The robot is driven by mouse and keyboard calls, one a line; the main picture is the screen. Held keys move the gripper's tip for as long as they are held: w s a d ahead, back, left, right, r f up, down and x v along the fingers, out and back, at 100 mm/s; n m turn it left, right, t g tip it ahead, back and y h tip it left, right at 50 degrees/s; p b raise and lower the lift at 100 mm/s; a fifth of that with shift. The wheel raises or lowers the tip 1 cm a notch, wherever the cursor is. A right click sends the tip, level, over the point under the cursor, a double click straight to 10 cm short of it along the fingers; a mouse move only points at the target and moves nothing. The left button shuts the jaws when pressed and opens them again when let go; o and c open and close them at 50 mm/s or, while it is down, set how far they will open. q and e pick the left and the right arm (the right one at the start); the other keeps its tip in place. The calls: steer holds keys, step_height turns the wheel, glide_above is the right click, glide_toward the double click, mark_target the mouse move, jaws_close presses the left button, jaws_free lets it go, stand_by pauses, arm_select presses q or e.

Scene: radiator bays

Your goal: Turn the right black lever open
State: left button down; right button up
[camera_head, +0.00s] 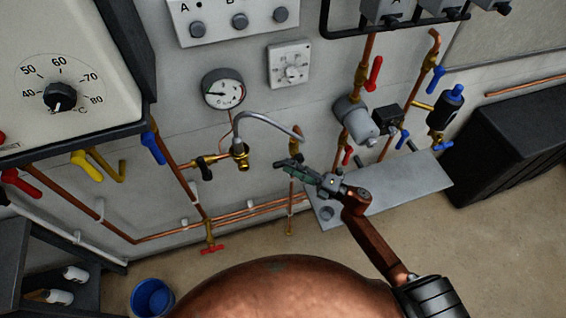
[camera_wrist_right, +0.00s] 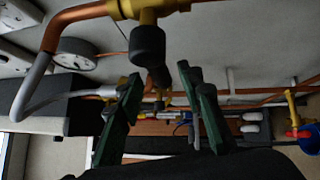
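In the right wrist view, a black lever (camera_wrist_right: 147,45) hangs from a brass valve (camera_wrist_right: 146,12) on a copper pipe. Its lower end lies between the two green fingertips of my right gripper (camera_wrist_right: 163,82), with a gap visible on both sides. The gripper is open and holds nothing. In the head view my right gripper (camera_head: 289,167) is by the brass fitting (camera_head: 297,142) at the end of the grey hose; the lever there is mostly hidden. Another black lever (camera_head: 206,161) sits farther left, by a brass valve (camera_head: 240,156). My left gripper is not in view.
A grey hose (camera_head: 262,122) arcs just above my right gripper. Copper pipes (camera_head: 250,215) run along the wall below. A grey shelf (camera_head: 400,190) is to the right, a blue bucket (camera_head: 152,299) on the floor. A red-handled valve (camera_head: 211,247) sits low.

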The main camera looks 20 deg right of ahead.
mark_target(282, 163)
steer(key=shift+x, duration=1.85)
steer(key=shift+c, duration=0.6)
jaws_close()
